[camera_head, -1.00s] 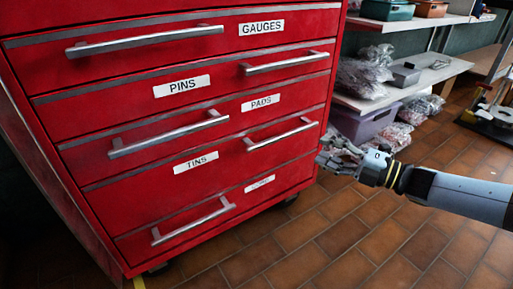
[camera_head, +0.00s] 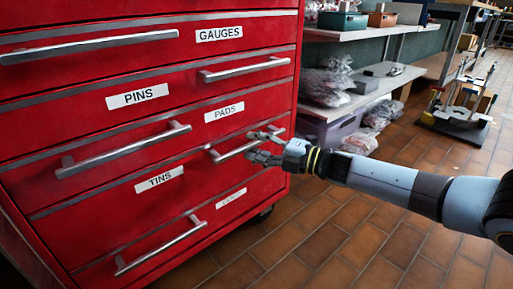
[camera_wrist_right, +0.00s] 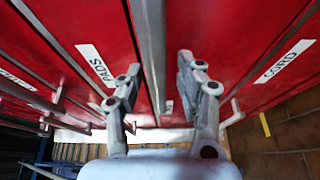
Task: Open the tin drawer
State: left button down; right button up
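The red cabinet has a tin drawer with a white TINS label (camera_head: 159,180) at its left and a silver bar handle (camera_head: 232,150) at its right. The drawer looks shut. My right gripper (camera_head: 264,147) is at the right part of this handle in the head view and partly covers it. In the right wrist view, the open fingers (camera_wrist_right: 157,85) stand on either side of the handle bar (camera_wrist_right: 150,45), with gaps visible. I cannot tell whether either finger touches it. My left gripper is not in view.
The PADS handle (camera_head: 125,149) is above left, and the lowest drawer's handle (camera_head: 160,245) is below. All drawers look shut. A shelf with bagged parts (camera_head: 328,82) and a purple bin (camera_head: 333,130) stands to the right. The tiled floor (camera_head: 330,235) before the cabinet is clear.

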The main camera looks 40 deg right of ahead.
grip_shut()
jog(key=shift+s, duration=0.1)
dwell(0.4)
